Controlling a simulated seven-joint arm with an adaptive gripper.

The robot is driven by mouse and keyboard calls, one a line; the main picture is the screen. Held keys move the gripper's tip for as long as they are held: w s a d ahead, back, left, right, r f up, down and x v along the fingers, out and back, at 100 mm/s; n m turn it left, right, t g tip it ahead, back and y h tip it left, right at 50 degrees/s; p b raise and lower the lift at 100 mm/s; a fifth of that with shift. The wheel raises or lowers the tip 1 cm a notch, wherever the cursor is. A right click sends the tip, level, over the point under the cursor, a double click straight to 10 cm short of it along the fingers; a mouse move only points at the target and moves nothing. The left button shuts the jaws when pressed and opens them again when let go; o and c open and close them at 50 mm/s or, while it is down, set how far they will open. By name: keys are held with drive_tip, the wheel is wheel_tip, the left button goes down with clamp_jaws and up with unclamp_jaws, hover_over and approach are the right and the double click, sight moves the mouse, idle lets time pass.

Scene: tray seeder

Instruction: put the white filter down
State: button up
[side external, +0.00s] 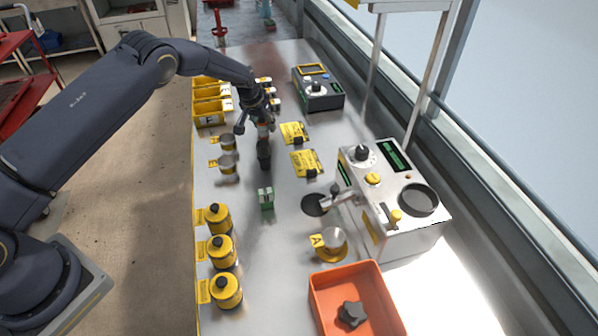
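My gripper (262,124) points down over the middle of the bench, just behind a dark upright piece (264,158). A small orange-red patch shows at its fingertips. The fingers are small and dark here, so I cannot tell how far apart they are or whether they hold anything. I cannot make out a white filter with certainty. Small white-and-black pieces (274,104) stand in a row behind my gripper, partly hidden by it.
Yellow bins (209,118), metal cups (228,164) and yellow canisters (221,250) line the left edge. Yellow cards (306,161), a dark device (318,92) and a grey machine (398,190) stand right. A green block (266,198) is central; an orange tray (318,296) is in front.

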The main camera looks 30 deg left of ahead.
drive_tip(key=shift+o, duration=1)
drive_tip(key=shift+s+r, duration=0.1)
drive_tip(key=shift+r, duration=0.3)
drive_tip(key=s+d+r, duration=0.1)
drive_tip(key=s+r, duration=0.5)
drive_tip(key=r, duration=0.3)
drive_tip(key=s+d+r+h, duration=0.1)
drive_tip(key=s+r, duration=0.6)
drive_tip(key=r, duration=0.2)
drive_tip(key=s+r, duration=0.6)
drive_tip(key=r, duration=0.4)
drive_tip(key=s+d+r+m+t, duration=0.1)
drive_tip(key=s, duration=2.4)
drive_tip(key=shift+d+r+m, duration=0.3)
drive_tip(key=shift+r, duration=0.1)
